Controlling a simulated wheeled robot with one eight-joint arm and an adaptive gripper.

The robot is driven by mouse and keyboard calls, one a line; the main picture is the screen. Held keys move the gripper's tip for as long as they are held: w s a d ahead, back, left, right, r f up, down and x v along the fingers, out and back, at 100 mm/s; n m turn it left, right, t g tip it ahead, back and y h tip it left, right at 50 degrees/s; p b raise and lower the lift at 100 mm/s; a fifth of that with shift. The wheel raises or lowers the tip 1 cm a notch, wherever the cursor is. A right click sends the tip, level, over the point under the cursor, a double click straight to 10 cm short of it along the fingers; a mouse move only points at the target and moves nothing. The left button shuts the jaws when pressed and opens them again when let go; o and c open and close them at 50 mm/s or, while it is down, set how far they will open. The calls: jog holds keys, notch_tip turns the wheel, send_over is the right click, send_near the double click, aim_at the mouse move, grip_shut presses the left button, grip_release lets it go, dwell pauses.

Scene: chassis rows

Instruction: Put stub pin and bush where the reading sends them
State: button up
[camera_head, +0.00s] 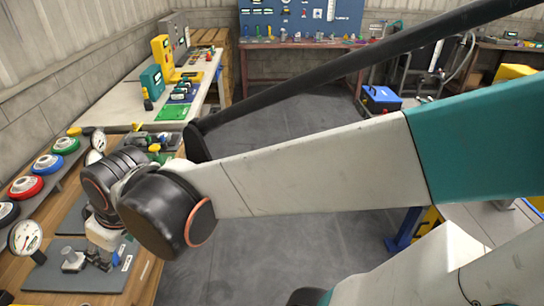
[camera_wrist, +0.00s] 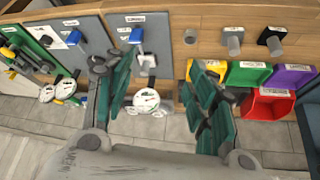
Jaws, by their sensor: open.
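In the wrist view my gripper (camera_wrist: 160,76) is open, with its teal fingers apart and nothing held between them. A round white dial gauge (camera_wrist: 146,101) shows between the fingers, at the bench's edge; its reading is too small to read. A grey board (camera_wrist: 140,20) behind it carries a blue part (camera_wrist: 137,35) and a pale block. I cannot tell which are the stub pin and bush. In the head view my wrist mostly hides the gripper.
Yellow, green (camera_wrist: 249,73), purple (camera_wrist: 291,77) and red (camera_wrist: 268,106) bins line the bench front at right in the wrist view. More gauges stand at left. The head view shows a gauge (camera_head: 25,237), coloured discs (camera_head: 47,164) along the wall and clear floor (camera_head: 290,150).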

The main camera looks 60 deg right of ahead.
jog(key=s+d+r+m+t+h, duration=0.1)
jog(key=s+d+r+m, duration=0.1)
jog(key=s, duration=0.5)
jog(key=shift+s+d+r+m+t, duration=0.35)
jog(key=shift+d+m, duration=0.25)
jog(key=shift+d, duration=0.55)
jog(key=shift+c, duration=0.6)
jog(key=shift+w, duration=0.15)
